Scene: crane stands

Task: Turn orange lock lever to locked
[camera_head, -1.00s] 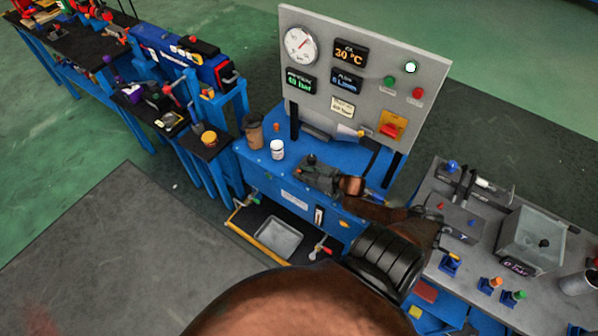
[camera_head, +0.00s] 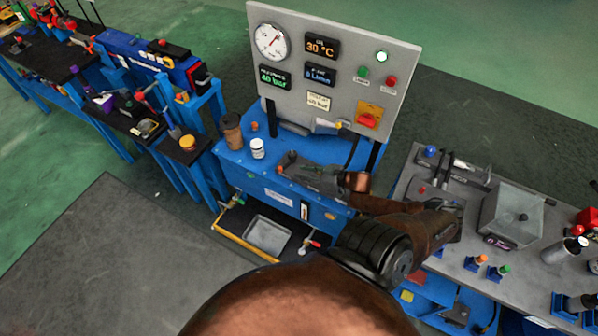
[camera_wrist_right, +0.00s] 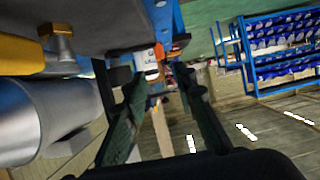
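The panel (camera_head: 330,45) carries a yellow-orange plate with a red-orange rotary handle (camera_head: 367,120); the handle's exact setting is too small to read. I cannot tell for certain that this is the lock lever. My right gripper (camera_head: 290,165) is over the blue bench, in front of the panel and lower left of the handle, apart from it. In the right wrist view its two dark fingers (camera_wrist_right: 155,88) are spread with nothing gripped. A white bottle (camera_wrist_right: 150,65) shows beyond them; it also stands on the bench in the head view (camera_head: 257,149). My left gripper is out of view.
A brown cup (camera_head: 232,132) stands left of the bottle. A grey table (camera_head: 470,210) with a clear box (camera_head: 512,215) is at right. Dark floor lies at left.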

